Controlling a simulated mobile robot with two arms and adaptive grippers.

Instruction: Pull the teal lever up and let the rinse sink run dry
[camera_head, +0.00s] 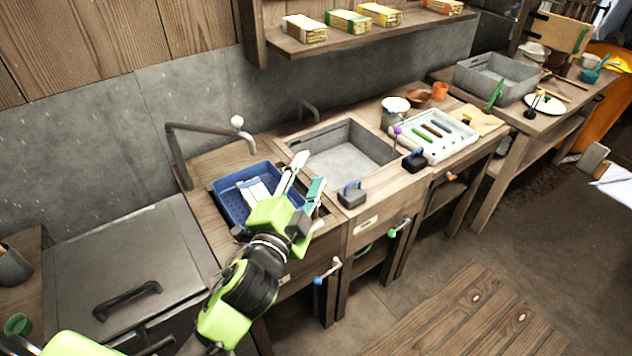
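My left gripper (303,182) reaches over the front right corner of the blue basin (222,205). Its fingers look spread apart. A teal piece (316,189) shows at the right finger; I cannot tell whether it is the lever or whether the finger touches it. The blue basin sits in the left part of the wooden counter, with pale flat pieces inside, partly hidden by the gripper. A grey sink (345,160) lies to its right; I see no clear water level in either. My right gripper is not in view.
Two bent taps stand behind the basins; the left tap (177,150) has a pale ball near its end. A blue-handled black block (351,195) is at the grey sink's front edge. Blue (328,270) and green-ended (398,229) handles stick out from the counter front.

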